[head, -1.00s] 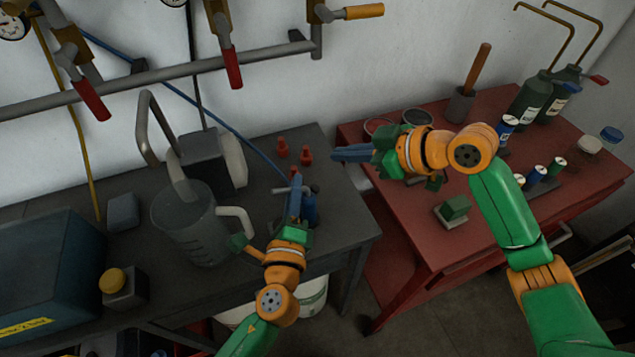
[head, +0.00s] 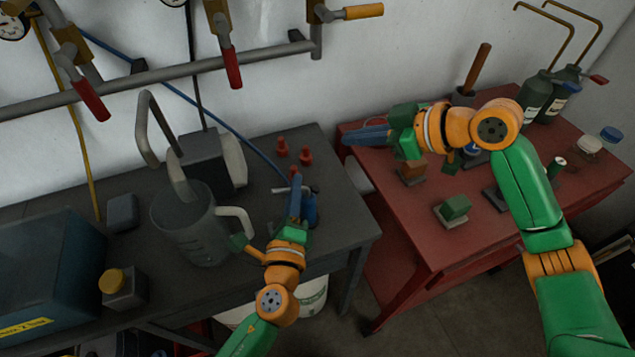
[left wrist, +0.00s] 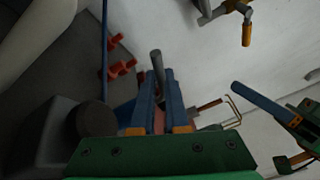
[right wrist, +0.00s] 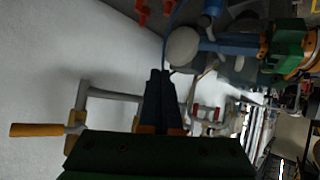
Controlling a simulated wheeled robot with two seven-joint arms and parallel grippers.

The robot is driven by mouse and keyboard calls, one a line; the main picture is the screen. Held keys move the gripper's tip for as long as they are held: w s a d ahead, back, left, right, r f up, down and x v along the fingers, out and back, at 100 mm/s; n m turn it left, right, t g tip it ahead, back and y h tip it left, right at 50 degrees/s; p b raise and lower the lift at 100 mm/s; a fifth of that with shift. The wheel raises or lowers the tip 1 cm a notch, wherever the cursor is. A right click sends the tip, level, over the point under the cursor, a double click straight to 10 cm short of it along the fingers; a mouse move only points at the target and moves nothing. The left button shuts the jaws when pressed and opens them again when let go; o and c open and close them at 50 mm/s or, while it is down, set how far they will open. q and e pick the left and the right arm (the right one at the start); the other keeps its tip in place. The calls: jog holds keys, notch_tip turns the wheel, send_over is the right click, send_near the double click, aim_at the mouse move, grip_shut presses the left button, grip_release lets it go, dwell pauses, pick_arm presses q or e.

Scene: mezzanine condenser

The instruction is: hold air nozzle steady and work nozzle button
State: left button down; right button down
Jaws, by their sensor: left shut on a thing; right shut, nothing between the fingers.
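The air nozzle (head: 310,209) is a blue body with a grey tip, at the right end of the dark bench, with a blue hose (head: 240,135) running towards it from the wall. My left gripper (head: 296,182) is shut on it; in the left wrist view a grey rod (left wrist: 157,65) stands out beyond the fingers (left wrist: 158,85). The nozzle's button cannot be made out. My right gripper (head: 347,136) is shut and empty, above the left edge of the red table, apart from the nozzle. Its closed fingers (right wrist: 160,80) show in the right wrist view.
Two red pieces (head: 294,153) stand behind the nozzle. A clear jug (head: 185,228) is left of my left gripper. The red table (head: 400,238) carries a green block (head: 455,207), bottles (head: 533,97) and jars. Pipes with red-handled valves (head: 232,68) run along the wall.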

jog(key=s+a+f, duration=0.1)
jog(key=a+f, duration=0.3)
jog(key=f, duration=0.3)
jog(key=shift+s+f, duration=0.3)
jog(key=shift+f, duration=0.05)
jog(key=shift+a, duration=0.1)
dwell(1.8)
jog(key=shift+a+f, duration=0.15)
jog(key=shift+f, duration=0.2)
jog(key=shift+s+a+f, duration=0.15)
jog(key=shift+a+f, duration=0.1)
jog(key=shift+f, duration=0.15)
dwell(0.7)
jog(key=shift+d+r, duration=0.45)
jog(key=shift+r, duration=0.35)
jog(key=shift+w, duration=0.2)
jog(key=shift+w+d+r, duration=0.15)
jog(key=shift+d+r, duration=0.25)
jog(key=shift+r, duration=0.3)
jog(key=shift+w+d+r, duration=0.1)
jog(key=shift+d+r, duration=0.25)
jog(key=shift+r, duration=0.4)
jog(key=shift+w+d+r, duration=0.15)
jog(key=shift+d+r, duration=0.25)
jog(key=shift+r, duration=0.3)
